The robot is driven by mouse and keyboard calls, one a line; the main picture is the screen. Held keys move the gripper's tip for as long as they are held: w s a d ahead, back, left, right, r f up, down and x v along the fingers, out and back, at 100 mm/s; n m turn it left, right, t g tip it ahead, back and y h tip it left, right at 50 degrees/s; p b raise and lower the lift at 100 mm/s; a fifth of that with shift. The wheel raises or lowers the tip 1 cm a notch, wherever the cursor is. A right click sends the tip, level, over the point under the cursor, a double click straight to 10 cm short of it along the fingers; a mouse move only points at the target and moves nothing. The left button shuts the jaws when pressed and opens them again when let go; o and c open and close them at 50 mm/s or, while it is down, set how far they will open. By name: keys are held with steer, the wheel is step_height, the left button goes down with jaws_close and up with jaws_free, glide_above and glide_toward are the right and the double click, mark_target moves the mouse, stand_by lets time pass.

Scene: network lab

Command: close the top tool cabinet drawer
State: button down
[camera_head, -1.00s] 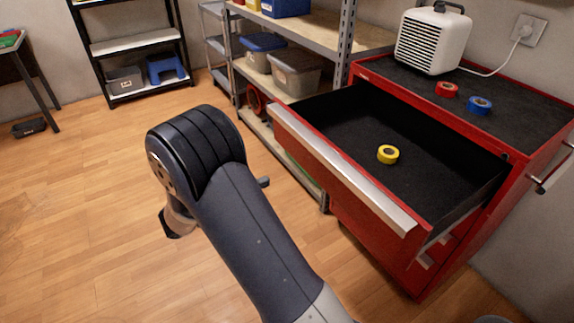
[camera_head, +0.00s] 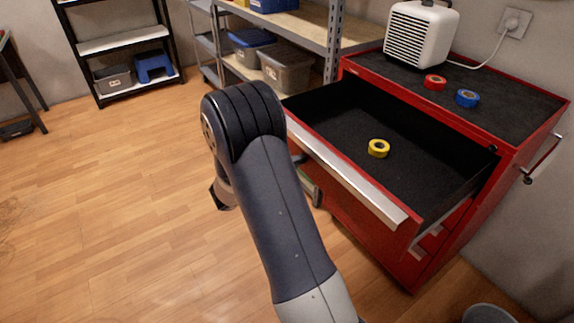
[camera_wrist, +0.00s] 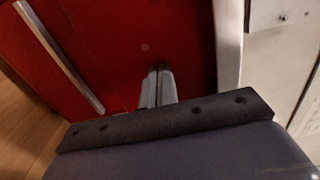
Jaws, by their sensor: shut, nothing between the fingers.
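The top drawer (camera_head: 352,180) of the red tool cabinet (camera_head: 508,115) stands pulled far out in the head view. It has a black inside and a silver strip along its front edge. A yellow tape roll (camera_head: 379,148) lies in it. In the wrist view, my gripper (camera_wrist: 159,72) is shut and empty, with its fingers pointing at a red cabinet front (camera_wrist: 110,45). I cannot tell whether the fingertips touch it. In the head view, my arm hides most of the gripper, beside the drawer's front left part.
A red tape roll (camera_head: 435,82), a blue tape roll (camera_head: 467,98) and a white heater (camera_head: 421,37) sit on the cabinet top. A metal shelf (camera_head: 333,45) with bins stands close behind the drawer's left end. The wooden floor at left is clear.

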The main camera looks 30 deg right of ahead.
steer(key=shift+d, duration=0.15)
steer(key=b, duration=0.8)
glide_above(379, 137)
steer(key=shift+a, duration=0.3)
steer(key=shift+d, duration=0.25)
steer(key=shift+r, duration=0.1)
steer(key=shift+d+r, duration=0.1)
steer(key=shift+r, duration=0.05)
steer(key=shift+b, duration=0.3)
